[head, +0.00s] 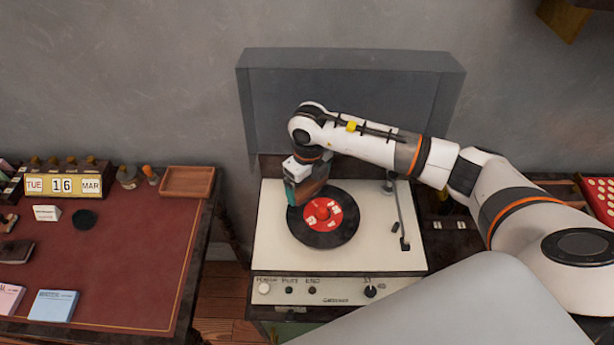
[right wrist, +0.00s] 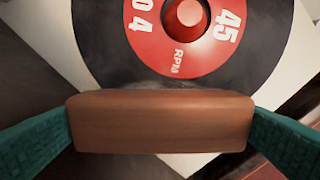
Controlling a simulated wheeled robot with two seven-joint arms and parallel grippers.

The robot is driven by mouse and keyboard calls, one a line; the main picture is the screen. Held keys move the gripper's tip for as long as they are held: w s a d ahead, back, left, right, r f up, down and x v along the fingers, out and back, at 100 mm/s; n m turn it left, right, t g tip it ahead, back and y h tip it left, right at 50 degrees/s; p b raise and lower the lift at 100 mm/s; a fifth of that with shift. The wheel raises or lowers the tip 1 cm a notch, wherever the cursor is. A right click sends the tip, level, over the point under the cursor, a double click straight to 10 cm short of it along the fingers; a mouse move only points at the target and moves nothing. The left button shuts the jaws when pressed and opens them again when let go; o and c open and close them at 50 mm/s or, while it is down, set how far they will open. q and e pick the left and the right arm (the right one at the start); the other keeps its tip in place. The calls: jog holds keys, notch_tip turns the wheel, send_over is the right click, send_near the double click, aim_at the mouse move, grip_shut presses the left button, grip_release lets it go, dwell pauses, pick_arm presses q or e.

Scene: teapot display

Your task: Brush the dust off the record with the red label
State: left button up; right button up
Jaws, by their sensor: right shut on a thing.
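The black record with the red label (head: 337,232) lies on the turntable (head: 275,255). Its red label, with "45" and "RPM", also shows in the right wrist view (right wrist: 228,25). My right gripper (head: 303,193) is above the record's far left edge, pointing down. It is shut on a brown wooden brush (head: 315,188); in the right wrist view the brush's wooden block (right wrist: 160,122) spans between the two teal fingers. The bristles are hidden, so I cannot tell whether the brush touches the record. No dust is clearly visible. My left gripper is not in view.
The tonearm (head: 399,212) rests to the right of the record. The raised grey lid (head: 255,100) stands behind. A desk with a red top (head: 120,260) is at left, holding a calendar (head: 62,185), a wooden tray (head: 187,181) and small items.

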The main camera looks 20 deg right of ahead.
aim_at(306, 205)
jog(key=shift+s+d+p, duration=0.15)
jog(key=shift+s, duration=0.55)
jog(key=shift+s+d+p, duration=0.1)
jog(key=shift+s+p, duration=0.05)
jog(key=shift+s, duration=0.5)
jog(key=shift+s+a+f, duration=0.1)
jog(key=shift+a+f, duration=0.1)
jog(key=shift+a, duration=0.45)
jog(key=shift+w+a+b, duration=0.15)
jog(key=shift+w+b, duration=0.7)
jog(key=shift+w+a+b, duration=0.15)
jog(key=shift+w+b, duration=0.5)
jog(key=shift+w, duration=0.5)
jog(key=shift+s+a, duration=0.15)
jog(key=shift+a, duration=0.45)
jog(key=shift+s+d+p, duration=0.1)
jog(key=shift+s+p, duration=0.25)
jog(key=shift+s, duration=0.5)
jog(key=shift+s+d, duration=0.2)
jog(key=shift+s, duration=1)
jog(key=shift+p, duration=0.3)
